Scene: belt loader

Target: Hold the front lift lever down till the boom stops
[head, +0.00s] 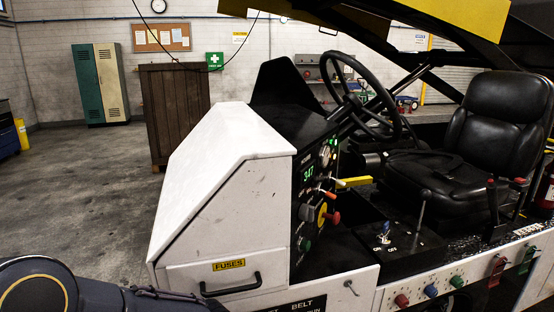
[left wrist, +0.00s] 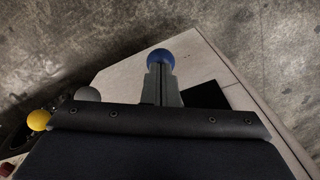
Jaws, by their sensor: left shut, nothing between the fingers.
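My left gripper (left wrist: 160,76) is shut, its fingers together and empty, in the left wrist view. A blue ball knob (left wrist: 160,57) shows right at the fingertips; I cannot tell if they touch it. A grey knob (left wrist: 88,94) and a yellow knob (left wrist: 39,120) stand to its left, partly hidden by my gripper body. No label shows which is the front lift lever. In the head view the dark, yellow-panelled boom (head: 345,17) slants overhead at the top right. My left arm enters at the lower left; its gripper is out of that view. My right gripper is not in view.
The white loader body (head: 215,180) with a fuses drawer (head: 228,272) fills the middle. A steering wheel (head: 362,92), black seat (head: 500,125) and control panel (head: 318,190) are to its right. A brown wooden cabinet (head: 174,110) stands behind. Floor at left is clear.

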